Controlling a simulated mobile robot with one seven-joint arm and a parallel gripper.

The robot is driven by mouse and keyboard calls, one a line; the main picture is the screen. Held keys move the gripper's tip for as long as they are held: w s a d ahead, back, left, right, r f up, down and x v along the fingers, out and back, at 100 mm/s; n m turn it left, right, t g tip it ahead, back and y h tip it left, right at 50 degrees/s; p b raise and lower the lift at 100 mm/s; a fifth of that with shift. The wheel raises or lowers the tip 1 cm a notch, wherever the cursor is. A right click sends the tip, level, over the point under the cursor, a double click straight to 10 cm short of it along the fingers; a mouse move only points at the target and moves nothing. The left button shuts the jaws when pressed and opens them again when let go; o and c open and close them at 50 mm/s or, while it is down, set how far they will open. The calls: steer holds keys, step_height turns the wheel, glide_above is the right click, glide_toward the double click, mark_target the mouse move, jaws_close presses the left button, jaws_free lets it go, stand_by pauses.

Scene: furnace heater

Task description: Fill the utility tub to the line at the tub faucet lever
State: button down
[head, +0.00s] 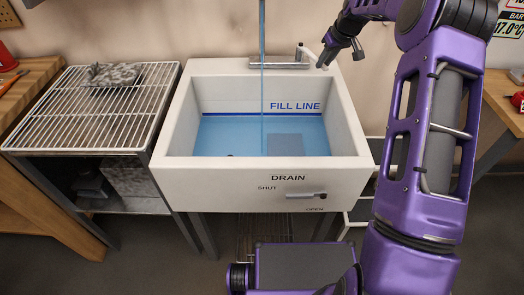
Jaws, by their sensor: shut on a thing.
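The white utility tub (182,120) stands in the middle against the wall. Blue water (220,135) lies in it, its far edge close under the blue fill line (240,114) on the back wall. A thin blue stream (262,90) falls into the tub from above. The metal tub faucet (285,65) sits on the back rim, with its lever (305,53) at the right end. My gripper (323,64) reaches in from the upper right and is shut on the lever; its fingers partly hide the lever's end.
A drain handle (303,195) lies level on the tub's front, between SHUT and OPEN labels. Wooden counters flank both sides.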

steer(key=shift+s+a, duration=0.1)
steer(key=shift+a, duration=0.2)
steer(key=a+m, duration=0.1)
steer(key=a+m+h+b, duration=0.1)
steer(key=a+m, duration=0.1)
steer(key=s+a+m+h, duration=0.1)
steer(key=a, duration=0.1)
steer(key=shift+a, duration=0.2)
stand_by(0.5)
